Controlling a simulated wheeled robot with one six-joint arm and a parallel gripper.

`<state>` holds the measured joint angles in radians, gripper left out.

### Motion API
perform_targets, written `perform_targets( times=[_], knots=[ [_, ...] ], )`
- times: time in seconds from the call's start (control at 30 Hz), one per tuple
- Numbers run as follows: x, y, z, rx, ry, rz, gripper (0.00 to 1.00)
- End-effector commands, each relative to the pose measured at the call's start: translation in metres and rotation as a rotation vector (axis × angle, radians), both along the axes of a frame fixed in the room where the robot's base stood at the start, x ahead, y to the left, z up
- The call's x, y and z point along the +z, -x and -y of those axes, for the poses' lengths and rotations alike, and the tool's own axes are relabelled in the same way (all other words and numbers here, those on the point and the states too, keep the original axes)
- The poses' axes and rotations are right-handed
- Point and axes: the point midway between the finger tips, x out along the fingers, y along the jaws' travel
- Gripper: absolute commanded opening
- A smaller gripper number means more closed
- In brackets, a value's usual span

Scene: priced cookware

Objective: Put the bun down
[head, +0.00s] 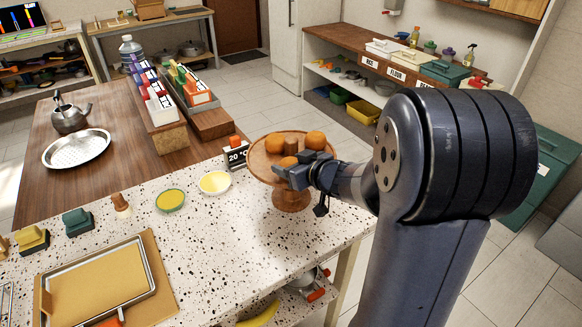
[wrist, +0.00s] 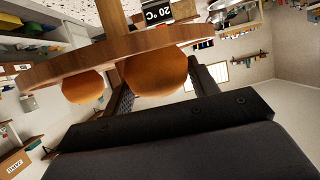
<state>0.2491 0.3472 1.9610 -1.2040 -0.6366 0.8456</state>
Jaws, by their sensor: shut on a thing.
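My gripper (head: 287,172) is shut on an orange-brown bun (head: 288,161) at the near side of a round wooden stand (head: 291,198). In the wrist view, which is upside down, the held bun (wrist: 155,73) lies between the two dark fingers, right against the stand's board (wrist: 95,66). Whether it bears on the board or hangs just over it, I cannot tell. Two other round buns sit on the stand, one at left (head: 275,143) and one at right (head: 315,140). One of them also shows in the wrist view (wrist: 83,87).
The stand is on a speckled counter (head: 220,260), near its right edge. A "20 °C" sign (head: 237,158), a yellow bowl (head: 215,183) and a green-rimmed bowl (head: 170,201) are left of it. A baking tray (head: 100,287) lies front left. The counter's front middle is clear.

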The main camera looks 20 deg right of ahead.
Motion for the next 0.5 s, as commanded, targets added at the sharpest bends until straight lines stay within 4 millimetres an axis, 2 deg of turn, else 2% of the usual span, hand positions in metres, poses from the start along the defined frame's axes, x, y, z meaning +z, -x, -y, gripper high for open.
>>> perform_targets(
  times=[0.3, 0.33, 0.5],
  knots=[
    [-0.0028, 0.0000, 0.0000, 0.000, 0.001, 0.000, 0.33],
    [-0.0022, 0.0000, 0.0000, 0.000, 0.001, 0.000, 0.57],
    [-0.0016, 0.0000, 0.0000, 0.000, 0.001, 0.000, 0.71]
  ],
)
